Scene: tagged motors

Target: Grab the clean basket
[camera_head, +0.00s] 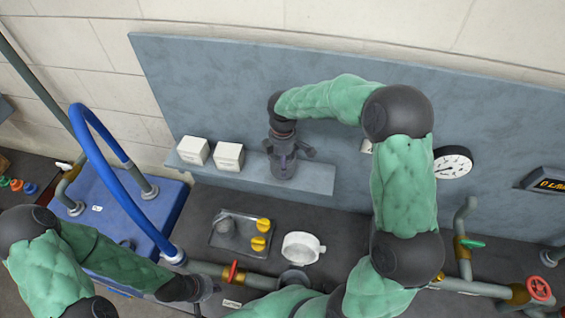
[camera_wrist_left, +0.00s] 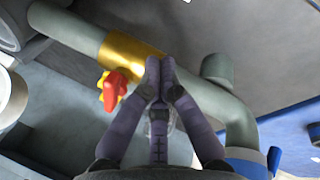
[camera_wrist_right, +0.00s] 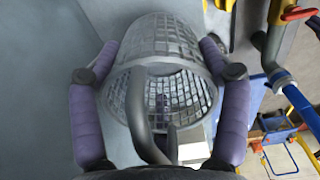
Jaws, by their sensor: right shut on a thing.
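The clean basket (camera_wrist_right: 165,85) is a clear mesh basket in the right wrist view. It lies between the two purple fingers of my right gripper (camera_wrist_right: 160,62), which is shut on it. A dark curved bar crosses in front of the basket's mouth. In the head view my right gripper (camera_head: 290,155) points down above the grey wall shelf (camera_head: 315,178), and the basket is not clearly visible there. My left gripper (camera_head: 207,288) is low in the head view, near the pipe. In the left wrist view its fingertips (camera_wrist_left: 160,75) meet, with nothing seen between them.
Two white boxes (camera_head: 229,156) stand on the shelf's left part. On the dark bench are a grey tray (camera_head: 216,243) with yellow knobs (camera_head: 263,225) and a white bowl (camera_head: 300,248). A red-handled valve (camera_wrist_left: 113,90) is close to my left gripper. A blue pipe (camera_head: 112,170) arches at left.

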